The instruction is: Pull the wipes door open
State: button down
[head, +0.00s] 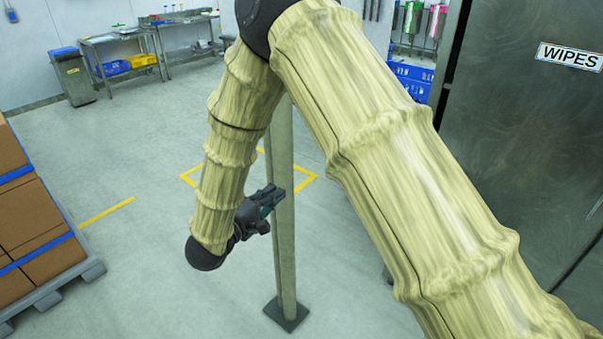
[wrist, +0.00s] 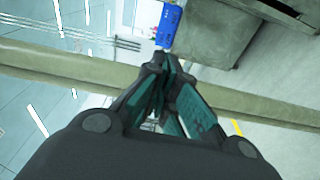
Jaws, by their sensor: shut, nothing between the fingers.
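The wipes door (head: 545,130) is a dark grey metal panel at the right of the head view, with a white label (head: 570,57) reading WIPES. A small part of what may be its handle (head: 594,208) shows at the right edge; the rest is out of frame. A dark gap runs along the door's left edge. My gripper (head: 272,198) is in the middle of the head view, well left of the door and apart from it. In the wrist view my gripper (wrist: 165,75) has its fingers together with nothing between them.
A post (head: 285,220) on a dark foot stands close by my gripper; it crosses the wrist view as a bar (wrist: 60,65). Boxes (head: 38,215) on a pallet stand at left. Steel tables (head: 125,38) and a bin (head: 72,75) are at the back.

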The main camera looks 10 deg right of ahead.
jog(key=w+d+r+p, duration=0.1)
jog(key=w+d+p, duration=0.2)
jog(key=d+p, duration=0.2)
jog(key=d, duration=0.3)
jog(key=shift+d+r+h, duration=0.2)
jog(key=shift+d+h, duration=0.1)
dwell(0.3)
